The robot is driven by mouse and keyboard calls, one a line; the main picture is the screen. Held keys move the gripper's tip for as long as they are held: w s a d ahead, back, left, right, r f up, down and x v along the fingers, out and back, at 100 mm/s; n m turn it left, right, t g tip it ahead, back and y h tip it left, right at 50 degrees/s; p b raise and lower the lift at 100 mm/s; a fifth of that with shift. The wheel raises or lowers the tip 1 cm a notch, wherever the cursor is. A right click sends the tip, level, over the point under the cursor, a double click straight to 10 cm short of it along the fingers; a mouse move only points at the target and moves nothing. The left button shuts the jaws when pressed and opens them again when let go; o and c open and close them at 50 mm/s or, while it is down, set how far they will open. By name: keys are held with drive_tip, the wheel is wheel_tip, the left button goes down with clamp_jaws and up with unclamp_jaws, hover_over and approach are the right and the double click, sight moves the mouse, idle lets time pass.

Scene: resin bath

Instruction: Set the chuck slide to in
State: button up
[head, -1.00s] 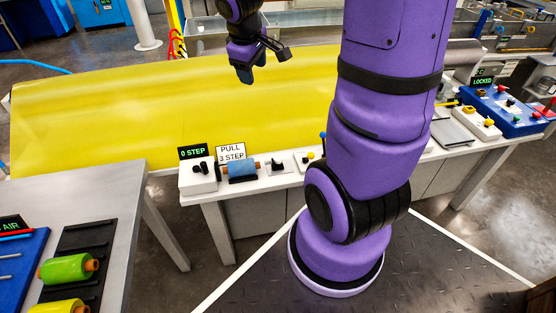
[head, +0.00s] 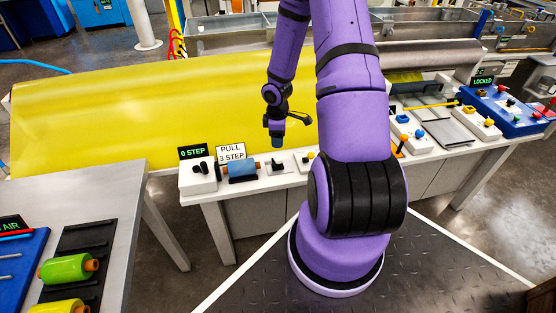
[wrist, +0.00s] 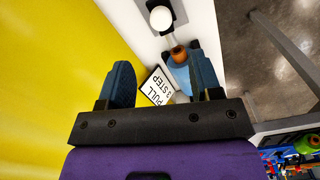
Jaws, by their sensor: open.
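My gripper (head: 277,140) is above the near bench, pointing down, with its two blue fingers (wrist: 163,80) apart and nothing between them in the wrist view. Below it in the head view is a small dark slide-like fitting (head: 277,165) on a white plate, probably the chuck slide; my gripper is apart from it. In the wrist view a white round knob on a dark bracket (wrist: 161,19) lies beyond the fingertips, perhaps the same fitting. A blue roll with an orange core (head: 242,171) sits beside it, also in the wrist view (wrist: 178,70). I cannot tell the slide's position.
A "PULL 3 STEP" sign (head: 231,152) and a "0 STEP" display (head: 193,152) stand left of the fitting. A yellow sheet (head: 110,110) stretches behind. Blue and orange controls (head: 405,130) stand farther right.

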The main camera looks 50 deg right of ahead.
sight(278, 158)
wheel_tip(278, 158, down, 11)
drive_tip(key=shift+s+f, duration=0.1)
drive_tip(key=shift+f, duration=0.1)
idle(0.5)
drive_tip(key=shift+c, duration=0.4)
